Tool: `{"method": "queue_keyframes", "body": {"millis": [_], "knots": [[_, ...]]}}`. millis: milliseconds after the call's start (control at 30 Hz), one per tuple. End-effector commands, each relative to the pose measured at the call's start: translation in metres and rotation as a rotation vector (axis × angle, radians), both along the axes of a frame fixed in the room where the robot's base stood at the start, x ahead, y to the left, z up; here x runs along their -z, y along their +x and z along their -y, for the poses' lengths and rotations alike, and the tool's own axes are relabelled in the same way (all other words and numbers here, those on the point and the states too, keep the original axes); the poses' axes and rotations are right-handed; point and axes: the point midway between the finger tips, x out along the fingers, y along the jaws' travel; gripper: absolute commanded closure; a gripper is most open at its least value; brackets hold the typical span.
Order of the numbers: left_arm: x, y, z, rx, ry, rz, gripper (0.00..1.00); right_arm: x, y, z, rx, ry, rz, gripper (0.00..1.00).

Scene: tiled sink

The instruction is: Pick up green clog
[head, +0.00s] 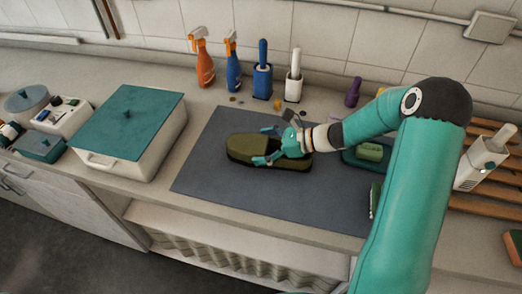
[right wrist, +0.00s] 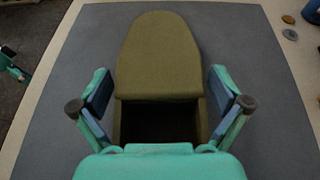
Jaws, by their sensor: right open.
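The green clog (head: 248,148) lies on the dark grey mat (head: 205,178), its closed toe to the left and its open heel end towards my right arm. My right gripper (head: 262,145) is at the clog's heel half, with one finger on each side of it. In the right wrist view the clog (right wrist: 160,55) sits between the open fingers of the gripper (right wrist: 160,98), with a gap on both sides. The dark foot opening faces the palm. The heel is hidden under the gripper body. My left gripper is not in the head view.
A white box with a teal lid (head: 130,112) stands left of the mat. Orange (head: 202,62) and blue (head: 232,60) spray bottles and brushes in holders (head: 263,75) line the wall. A green soap block (head: 369,151) sits right of the gripper. The mat's left and front are clear.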

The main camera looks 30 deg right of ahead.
Motion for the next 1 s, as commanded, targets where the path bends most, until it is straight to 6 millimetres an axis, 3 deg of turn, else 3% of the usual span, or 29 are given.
{"method": "queue_keyframes", "body": {"millis": [167,467,767,1000], "knots": [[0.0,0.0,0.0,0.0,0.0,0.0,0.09,0.001,0.0,0.0,-0.001,0.0,0.0,0.03],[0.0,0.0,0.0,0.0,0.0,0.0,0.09,0.001,0.0,0.0,-0.001,0.0,0.0,0.52],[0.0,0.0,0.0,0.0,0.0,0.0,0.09,-0.002,0.0,0.0,-0.001,0.0,0.001,0.52],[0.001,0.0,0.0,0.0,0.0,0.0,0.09,-0.02,0.0,0.0,-0.001,-0.002,0.004,0.52]]}}
